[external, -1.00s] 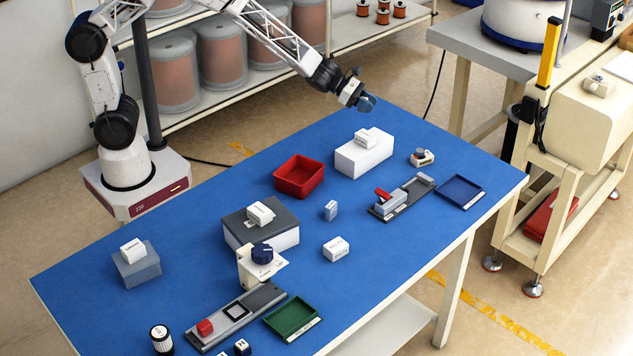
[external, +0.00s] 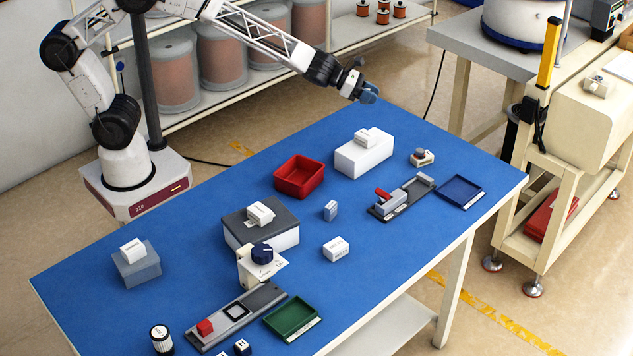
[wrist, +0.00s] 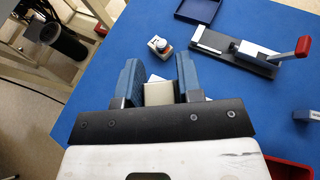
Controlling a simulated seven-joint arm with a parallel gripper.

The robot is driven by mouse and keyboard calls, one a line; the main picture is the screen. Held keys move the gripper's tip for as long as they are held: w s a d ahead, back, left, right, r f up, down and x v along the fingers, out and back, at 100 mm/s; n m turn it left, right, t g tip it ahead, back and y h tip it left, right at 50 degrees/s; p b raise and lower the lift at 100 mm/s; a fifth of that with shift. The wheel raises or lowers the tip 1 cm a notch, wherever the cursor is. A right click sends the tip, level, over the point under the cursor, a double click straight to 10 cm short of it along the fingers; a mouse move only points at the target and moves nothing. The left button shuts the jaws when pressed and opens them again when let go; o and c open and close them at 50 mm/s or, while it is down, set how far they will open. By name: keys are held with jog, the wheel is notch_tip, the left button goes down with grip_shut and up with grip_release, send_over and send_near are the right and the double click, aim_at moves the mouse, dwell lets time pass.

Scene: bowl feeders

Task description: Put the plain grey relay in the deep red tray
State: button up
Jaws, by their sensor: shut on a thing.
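My gripper (external: 367,92) is raised near the table's far edge, beyond the white box. In the wrist view its two blue fingers (wrist: 158,70) are shut on a pale, plain-looking block (wrist: 158,94), which looks like the grey relay. Most of this block is hidden, and I cannot see any marking on it. It cannot be made out in the external view. The deep red tray (external: 290,188) stands on the blue table, nearer my base and to the left of the white box. Its visible inside looks empty. Its corner shows in the wrist view (wrist: 288,168).
A white box (external: 361,159) carries a white relay (external: 366,137) beside the red tray. A dark grey box (external: 262,228) also carries a relay. A small blue-grey block (external: 330,210), a press with a red handle (external: 400,200), and blue (external: 476,202) and green (external: 291,322) trays stand around.

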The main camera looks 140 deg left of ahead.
jog(key=shift+w+d+r, duration=0.2)
jog(key=shift+d+r, duration=0.25)
jog(key=shift+d, duration=0.2)
jog(key=s+d+f+m+h, duration=0.3)
jog(key=s+d, duration=0.4)
jog(key=d, duration=0.4)
jog(key=s+d+f+m+h, duration=0.4)
jog(key=s+d, duration=0.3)
jog(key=d, duration=0.4)
jog(key=s+d+f+m+t+h, duration=0.1)
jog(key=s+d+f+m+h, duration=0.2)
jog(key=d, duration=0.8)
jog(key=s+f+h, duration=0.2)
jog(key=s, duration=0.2)
jog(key=shift+s+m+h, duration=0.3)
jog(key=shift+s+m, duration=0.05)
jog(key=shift+m, duration=0.05)
jog(key=w+a+f, duration=0.1)
jog(key=w+a, duration=0.7)
jog(key=w, duration=0.5)
jog(key=shift+w+f, duration=0.2)
jog(key=shift+w, duration=0.2)
